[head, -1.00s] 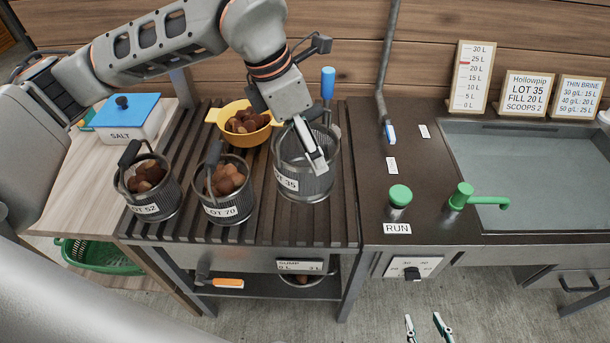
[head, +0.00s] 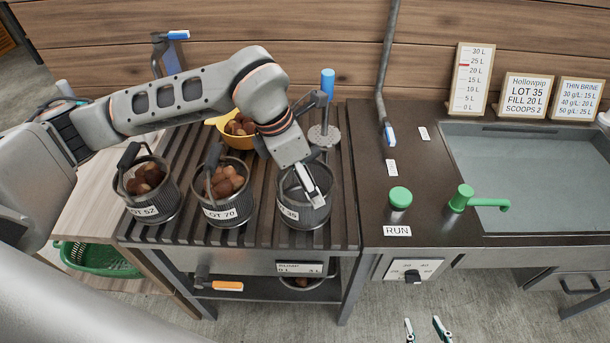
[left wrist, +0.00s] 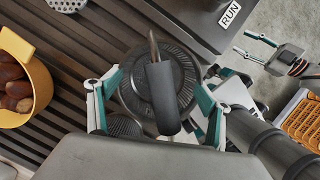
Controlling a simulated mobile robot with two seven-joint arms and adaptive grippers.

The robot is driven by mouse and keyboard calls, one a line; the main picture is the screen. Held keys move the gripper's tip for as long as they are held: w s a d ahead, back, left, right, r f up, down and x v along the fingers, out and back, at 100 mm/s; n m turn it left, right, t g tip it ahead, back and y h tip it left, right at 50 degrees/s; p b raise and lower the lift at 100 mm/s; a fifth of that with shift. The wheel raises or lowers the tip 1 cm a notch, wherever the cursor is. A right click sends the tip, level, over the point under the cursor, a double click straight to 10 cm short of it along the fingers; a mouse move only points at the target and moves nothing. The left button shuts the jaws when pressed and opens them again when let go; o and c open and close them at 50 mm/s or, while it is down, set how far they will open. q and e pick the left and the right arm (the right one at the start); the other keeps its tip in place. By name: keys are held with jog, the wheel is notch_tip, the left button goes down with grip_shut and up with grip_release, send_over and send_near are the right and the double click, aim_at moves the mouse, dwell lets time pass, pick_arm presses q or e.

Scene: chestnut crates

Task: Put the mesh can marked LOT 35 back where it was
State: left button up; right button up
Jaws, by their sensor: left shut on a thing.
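The mesh can marked LOT 35 (head: 304,215) is at the front right of the slatted rack, upright. It looks empty in the left wrist view (left wrist: 181,62). My left gripper (head: 312,190) is over it, shut on its dark handle, which lies between the fingers in the left wrist view (left wrist: 160,98). I cannot tell whether the can's base touches the slats. My right gripper (head: 427,328) is open and empty at the bottom of the head view, low in front of the counter.
Cans LOT 70 (head: 224,212) and LOT 52 (head: 154,209) hold chestnuts, left of LOT 35. A yellow bowl of chestnuts (head: 237,142) stands behind. A perforated disc (head: 324,135) by a blue-topped post (head: 328,82) is behind LOT 35. The RUN button (head: 399,198) and basin (head: 530,170) are right.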

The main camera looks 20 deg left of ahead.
pick_arm(q)
jog(key=shift+f, duration=0.15)
jog(key=o, duration=2)
jog(key=v, duration=1.2)
